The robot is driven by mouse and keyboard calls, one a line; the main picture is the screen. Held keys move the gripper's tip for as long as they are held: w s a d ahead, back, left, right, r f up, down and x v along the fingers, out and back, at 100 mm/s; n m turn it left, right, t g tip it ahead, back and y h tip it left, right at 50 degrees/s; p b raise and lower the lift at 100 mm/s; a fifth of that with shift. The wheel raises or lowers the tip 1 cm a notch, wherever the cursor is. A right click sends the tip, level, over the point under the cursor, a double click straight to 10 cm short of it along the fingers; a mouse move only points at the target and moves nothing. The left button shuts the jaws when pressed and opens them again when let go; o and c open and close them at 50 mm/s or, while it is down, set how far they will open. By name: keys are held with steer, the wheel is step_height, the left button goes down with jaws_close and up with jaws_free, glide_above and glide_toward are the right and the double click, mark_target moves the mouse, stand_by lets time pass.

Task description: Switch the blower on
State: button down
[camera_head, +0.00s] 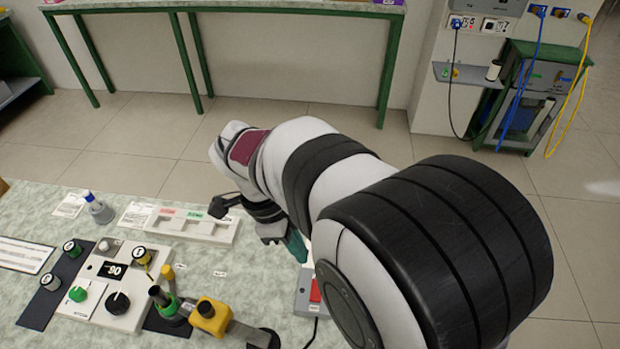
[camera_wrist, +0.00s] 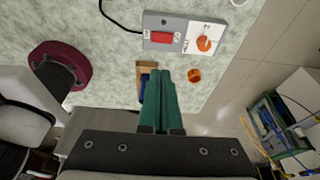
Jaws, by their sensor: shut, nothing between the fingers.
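A grey switch box (camera_head: 304,296) with a red rocker switch (camera_head: 315,291) stands on the table, partly hidden behind my arm. In the wrist view the switch box (camera_wrist: 178,22) shows whole, with its red rocker (camera_wrist: 163,37) at left and an orange knob (camera_wrist: 204,43) on a white dial at right. A black cable leaves its left side. My gripper (camera_head: 299,251) has green fingers and is shut and empty. In the wrist view my gripper (camera_wrist: 166,74) points towards the box, with its tips apart from the rocker in the picture. No part labelled as the blower can be made out.
A control panel (camera_head: 105,291) with knobs and a display stands at left. A yellow-capped fixture (camera_head: 211,317) is near my arm. A white slotted tray (camera_head: 190,226) lies behind.

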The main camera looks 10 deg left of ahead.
steer(key=shift+w+a, duration=0.3)
steer(key=shift+w, duration=0.4)
steer(key=x, duration=0.8)
steer(key=a+x, duration=0.1)
steer(key=x, duration=0.4)
steer(key=shift+f, duration=0.6)
steer(key=shift+w, duration=0.1)
steer(key=shift+f, duration=0.25)
